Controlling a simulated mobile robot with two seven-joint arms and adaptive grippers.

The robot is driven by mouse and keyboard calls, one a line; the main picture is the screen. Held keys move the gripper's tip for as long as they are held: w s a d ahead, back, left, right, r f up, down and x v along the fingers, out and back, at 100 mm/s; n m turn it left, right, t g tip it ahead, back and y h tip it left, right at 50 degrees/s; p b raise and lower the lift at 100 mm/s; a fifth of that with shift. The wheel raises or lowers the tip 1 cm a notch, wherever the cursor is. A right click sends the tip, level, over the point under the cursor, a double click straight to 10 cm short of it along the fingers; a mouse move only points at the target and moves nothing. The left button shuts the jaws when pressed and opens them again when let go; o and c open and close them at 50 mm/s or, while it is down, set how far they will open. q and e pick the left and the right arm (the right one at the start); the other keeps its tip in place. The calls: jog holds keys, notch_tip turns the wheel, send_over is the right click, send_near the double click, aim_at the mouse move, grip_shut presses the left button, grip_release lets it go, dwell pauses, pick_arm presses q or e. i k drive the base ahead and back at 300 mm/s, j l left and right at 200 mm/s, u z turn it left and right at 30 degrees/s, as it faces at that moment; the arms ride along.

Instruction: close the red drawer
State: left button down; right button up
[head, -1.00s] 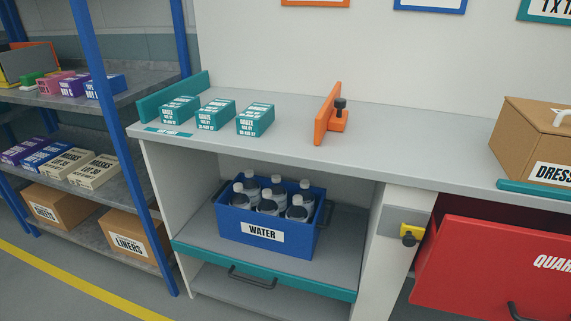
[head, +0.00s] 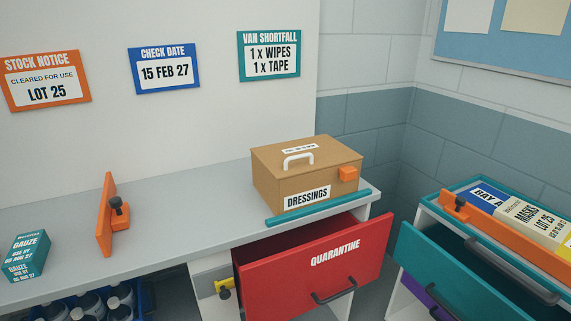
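The red drawer (head: 290,277), labelled QUARANTINE, stands pulled out from under the right end of the grey counter (head: 205,205). Its front has a dark bar handle (head: 334,291) near the lower edge. The dark inside of the drawer shows behind the front's top edge. A yellow latch-like piece (head: 224,288) with a dark knob sits on the counter's front panel, just left of the drawer. Neither of my grippers shows in the head view.
A cardboard DRESSINGS box (head: 285,172) stands on the counter above the drawer, behind a teal strip (head: 318,207). At right, a cabinet with a teal drawer (head: 440,275) stands close to the red drawer. An orange divider (head: 106,215) and gauze box (head: 26,256) are at left.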

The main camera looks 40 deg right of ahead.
aim_at(284, 276)
jog(key=z, duration=1.65)
